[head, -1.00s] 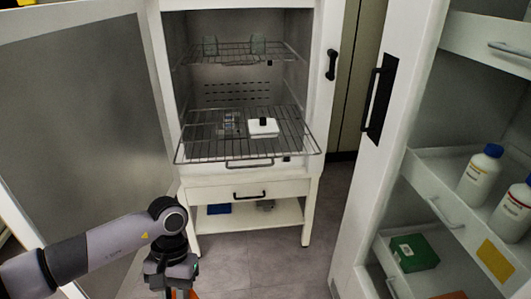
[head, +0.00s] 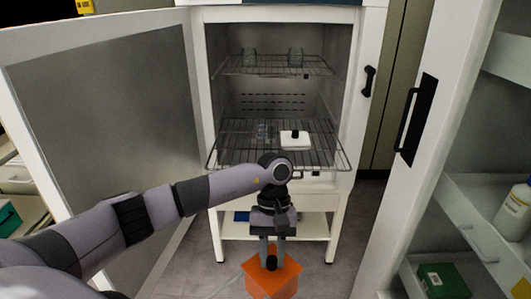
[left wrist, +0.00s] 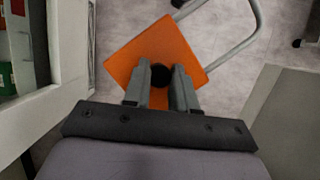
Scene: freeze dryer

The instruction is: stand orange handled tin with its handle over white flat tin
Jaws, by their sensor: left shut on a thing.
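The orange handled tin (head: 276,284) hangs from my left gripper (head: 271,262), which is shut on its black knob-like handle. It is held in front of and below the freeze dryer's wire shelf. In the left wrist view the orange tin (left wrist: 186,50) shows as a square top, with the gripper fingers (left wrist: 160,76) on either side of the round dark handle. The white flat tin (head: 296,142) lies on the pulled-out lower wire shelf (head: 225,152), with a small black handle on top. My right gripper is not in view.
The freeze dryer door (head: 100,110) stands open at the left. Small clear glass items (head: 262,132) sit left of the white tin, and glass pieces (head: 296,57) stand on the upper shelf. A white cabinet with a bottle (head: 515,215) and green box (head: 443,281) is at the right.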

